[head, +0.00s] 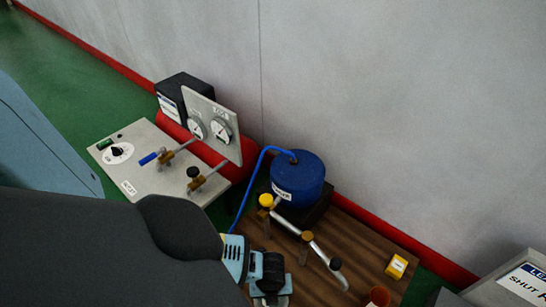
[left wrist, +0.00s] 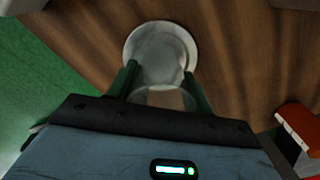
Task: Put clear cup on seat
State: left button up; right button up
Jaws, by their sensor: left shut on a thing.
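In the left wrist view my left gripper (left wrist: 158,88) is shut on the clear cup (left wrist: 155,96), with one dark green finger on each side of it. The cup is see-through and its outline is faint. A round pale grey disc, which looks like the seat (left wrist: 130,47), shows beyond and through the cup, over the wooden top. I cannot tell whether the cup touches it. In the head view my left gripper (head: 269,286) is at the bottom edge, over the front of the wooden table; the cup and disc are hidden there. My right gripper is out of view.
A valve panel (head: 150,180) stands left. A grey wall (head: 400,110) closes the back.

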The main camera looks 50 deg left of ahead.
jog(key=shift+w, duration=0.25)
pick_arm(q)
jog(key=shift+f, duration=0.15)
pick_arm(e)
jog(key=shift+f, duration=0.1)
pick_arm(q)
jog(key=shift+f, duration=0.1)
jog(key=o, duration=1)
jog(key=shift+c, duration=0.2)
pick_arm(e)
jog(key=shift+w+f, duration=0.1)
pick_arm(q)
notch_tip(320, 180, up, 12)
jog(key=p, duration=0.6)
jog(key=shift+r, duration=0.2)
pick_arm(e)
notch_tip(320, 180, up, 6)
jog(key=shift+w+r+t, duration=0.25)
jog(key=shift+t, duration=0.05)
